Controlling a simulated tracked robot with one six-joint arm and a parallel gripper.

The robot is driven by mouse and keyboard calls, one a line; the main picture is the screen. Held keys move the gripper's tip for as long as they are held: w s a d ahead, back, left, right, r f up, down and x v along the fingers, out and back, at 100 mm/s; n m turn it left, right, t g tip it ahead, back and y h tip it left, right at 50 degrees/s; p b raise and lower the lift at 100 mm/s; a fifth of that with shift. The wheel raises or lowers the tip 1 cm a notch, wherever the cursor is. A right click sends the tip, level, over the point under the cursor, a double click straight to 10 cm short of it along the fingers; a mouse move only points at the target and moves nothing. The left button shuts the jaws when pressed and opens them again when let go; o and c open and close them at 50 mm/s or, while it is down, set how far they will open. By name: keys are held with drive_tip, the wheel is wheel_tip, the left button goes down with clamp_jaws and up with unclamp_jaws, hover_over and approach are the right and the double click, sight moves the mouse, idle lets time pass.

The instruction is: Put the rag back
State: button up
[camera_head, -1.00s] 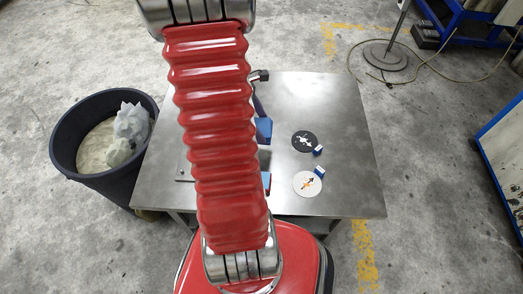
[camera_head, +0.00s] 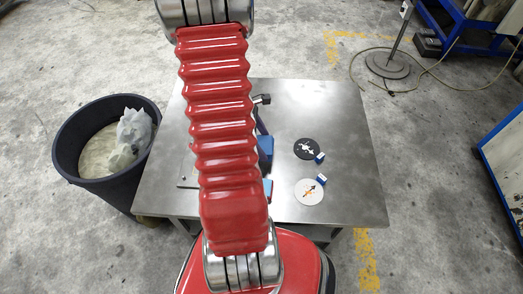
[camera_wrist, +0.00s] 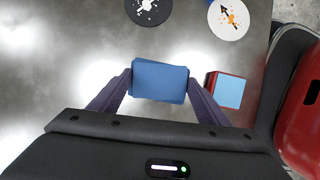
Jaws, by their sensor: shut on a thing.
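The rag looks like a blue, block-like folded piece (camera_wrist: 160,80). In the wrist view my gripper (camera_wrist: 160,88) is shut on it, with one dark finger on each side. In the head view the rag (camera_head: 265,147) shows partly beside my red arm, over the metal table (camera_head: 345,190). My gripper is mostly hidden there by the arm. How high the rag is above the table cannot be told. A red box with a light blue top (camera_wrist: 226,92) lies just right of the rag in the wrist view, apart from it.
A black disc (camera_head: 306,149) and a white disc (camera_head: 308,193) lie on the table, with small blue-and-white blocks (camera_head: 320,157) beside them. A dark bin (camera_head: 70,150) with crumpled pale material stands left. The table's right side is clear.

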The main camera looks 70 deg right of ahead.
drive_tip(key=shift+f, duration=0.1)
drive_tip(key=shift+f, duration=1.95)
drive_tip(key=o, duration=1.1)
drive_tip(key=shift+f, duration=0.1)
drive_tip(key=v, duration=1.2)
drive_tip(key=shift+w, duration=0.1)
